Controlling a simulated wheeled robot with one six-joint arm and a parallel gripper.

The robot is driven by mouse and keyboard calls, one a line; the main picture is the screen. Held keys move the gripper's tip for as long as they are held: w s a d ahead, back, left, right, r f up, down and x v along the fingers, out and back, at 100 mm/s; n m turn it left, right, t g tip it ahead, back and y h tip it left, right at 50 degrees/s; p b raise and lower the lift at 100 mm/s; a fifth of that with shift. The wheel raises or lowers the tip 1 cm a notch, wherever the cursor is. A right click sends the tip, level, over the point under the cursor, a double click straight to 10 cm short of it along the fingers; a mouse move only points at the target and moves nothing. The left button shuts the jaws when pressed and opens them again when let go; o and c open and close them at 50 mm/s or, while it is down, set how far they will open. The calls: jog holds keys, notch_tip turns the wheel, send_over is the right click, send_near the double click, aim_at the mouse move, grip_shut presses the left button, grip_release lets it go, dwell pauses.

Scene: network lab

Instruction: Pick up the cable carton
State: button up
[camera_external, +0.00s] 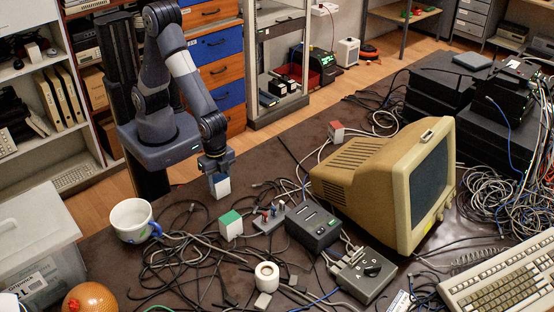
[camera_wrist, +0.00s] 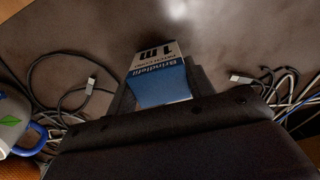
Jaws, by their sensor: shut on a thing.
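The cable carton (camera_external: 220,186) is a small blue and white box under my gripper (camera_external: 215,165) in the external view. In the wrist view the carton (camera_wrist: 160,80) shows a blue face and a white face with dark lettering, including "1 m". My gripper is shut on the carton, with its dark fingers (camera_wrist: 160,88) on either side. The carton is close to the brown table top (camera_external: 120,262); I cannot tell whether its bottom touches it. Its upper part is hidden by the gripper.
A white mug (camera_external: 132,220) stands to the left. A green-topped white box (camera_external: 230,226), loose cables, a dark device (camera_external: 313,227) and a beige monitor (camera_external: 385,185) are to the right and front. Bare table lies beyond the carton in the wrist view.

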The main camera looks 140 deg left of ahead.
aim_at(220, 177)
jog(key=shift+r, duration=0.1)
notch_tip(220, 177, up, 10)
jog(key=shift+f, duration=0.1)
jog(key=shift+w+a, duration=0.15)
jog(key=w+a+p, duration=0.2)
jog(key=w+a, duration=0.1)
jog(key=a, duration=1.5)
jog(key=w+a+p, duration=0.1)
jog(key=w+a, duration=0.2)
jog(key=a, duration=1.4)
jog(key=shift+s+a+f+p, duration=0.1)
jog(key=shift+f+p, duration=0.15)
jog(key=shift+f, duration=1.35)
jog(key=shift+a+f+p, duration=0.15)
jog(key=shift+f+p, duration=0.1)
jog(key=shift+f, duration=1.4)
jog(key=shift+s+a+f+p, duration=0.1)
jog(key=shift+f+p, duration=0.15)
jog(key=shift+f, duration=1.35)
